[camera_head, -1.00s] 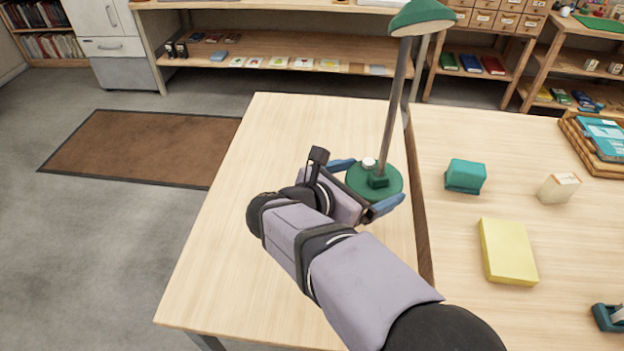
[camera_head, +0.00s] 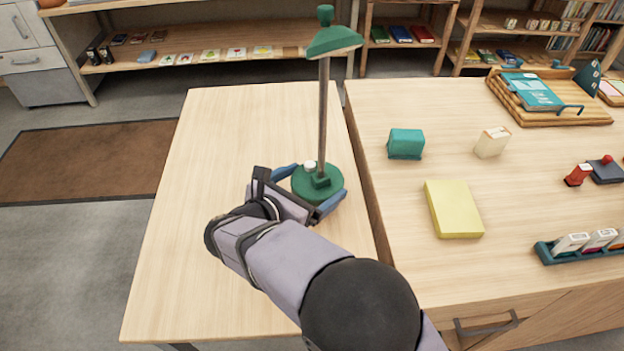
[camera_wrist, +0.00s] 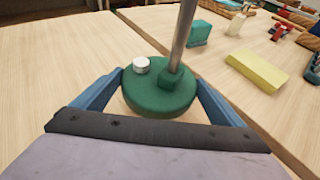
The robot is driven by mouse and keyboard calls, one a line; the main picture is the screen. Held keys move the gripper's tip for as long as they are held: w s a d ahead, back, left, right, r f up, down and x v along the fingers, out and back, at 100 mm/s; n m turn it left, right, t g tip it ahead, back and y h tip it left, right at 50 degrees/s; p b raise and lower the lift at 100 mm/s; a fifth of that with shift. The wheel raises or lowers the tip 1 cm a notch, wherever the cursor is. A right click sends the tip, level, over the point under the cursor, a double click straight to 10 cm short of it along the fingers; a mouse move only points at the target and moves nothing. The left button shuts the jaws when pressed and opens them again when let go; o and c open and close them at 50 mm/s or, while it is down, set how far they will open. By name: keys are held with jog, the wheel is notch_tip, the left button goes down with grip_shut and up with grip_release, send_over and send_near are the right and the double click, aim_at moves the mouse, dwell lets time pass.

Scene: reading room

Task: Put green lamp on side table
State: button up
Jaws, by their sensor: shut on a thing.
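The green lamp (camera_head: 322,120) has a round green base, a thin grey pole and a green shade. It stands upright over the light wood side table (camera_head: 215,140), near that table's right edge. My gripper (camera_head: 306,190) is shut on the lamp's base, one blue finger on each side. In the wrist view, the round base (camera_wrist: 160,98) with its white knob sits between the fingers (camera_wrist: 158,98). The underside of the base is hidden, so I cannot tell whether it touches the table top.
A larger desk (camera_head: 510,190) adjoins on the right, holding a teal box (camera_head: 405,143), a cream block (camera_head: 492,142), a yellow book (camera_head: 453,208) and a wooden tray (camera_head: 570,117). The side table's left and front areas are clear. Shelves (camera_head: 200,40) stand behind.

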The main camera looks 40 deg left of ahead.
aim_at(312, 192)
jog(key=shift+a+f, duration=0.1)
jog(key=shift+f, duration=1.35)
jog(key=shift+f, duration=0.1)
jog(key=o, duration=1.8)
jog(key=shift+f, duration=0.35)
jog(key=shift+s, duration=0.1)
jog(key=shift+r, duration=0.1)
jog(key=b+v, duration=0.1)
jog(key=v, duration=1.1)
jog(key=shift+r, duration=0.1)
